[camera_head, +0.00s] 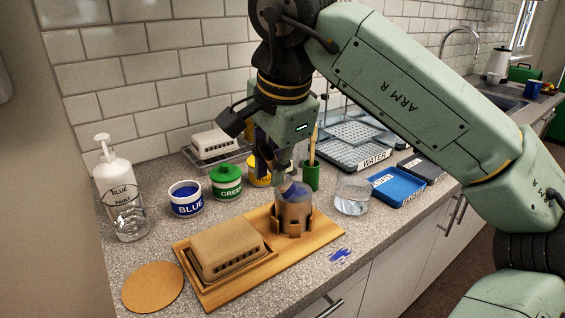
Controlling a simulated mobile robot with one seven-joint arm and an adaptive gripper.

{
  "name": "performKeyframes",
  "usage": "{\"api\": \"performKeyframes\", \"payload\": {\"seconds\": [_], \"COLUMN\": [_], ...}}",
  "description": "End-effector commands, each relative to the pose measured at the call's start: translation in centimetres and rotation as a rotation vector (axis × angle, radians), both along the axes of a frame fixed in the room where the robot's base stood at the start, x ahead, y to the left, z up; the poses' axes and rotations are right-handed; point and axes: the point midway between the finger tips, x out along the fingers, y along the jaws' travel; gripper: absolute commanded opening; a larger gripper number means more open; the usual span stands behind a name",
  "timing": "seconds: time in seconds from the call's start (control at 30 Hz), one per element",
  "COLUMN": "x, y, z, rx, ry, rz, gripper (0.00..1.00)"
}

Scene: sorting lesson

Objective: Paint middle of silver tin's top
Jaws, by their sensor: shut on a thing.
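The silver tin (292,214) stands upright in a brown slotted holder on a wooden board (315,240). Blue shows on its top, but I cannot tell how much of the middle is covered. My gripper (282,178) is directly above the tin, pointing down. It is shut on a small slim tool, probably a paintbrush, mostly hidden by the fingers. The tool's lower end is at or just above the tin's top; I cannot tell if it touches. An open blue paint pot (186,200) stands to the left.
A green pot (226,182), a yellow pot (259,172) and a green cup (311,178) stand behind. A glass of water (352,197) and a blue tray (398,186) are right. A brown ridged block (228,249) lies on the board's left. Blue paint (341,255) smears the counter.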

Motion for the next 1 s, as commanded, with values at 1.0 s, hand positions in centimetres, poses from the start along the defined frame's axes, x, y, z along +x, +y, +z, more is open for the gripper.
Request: {"api": "performKeyframes", "payload": {"seconds": [1.0], "x": [2.1], "y": [-0.5], "z": [-0.3], "rx": [0.000], "ry": [0.002], "rz": [-0.002], "gripper": [0.00]}}
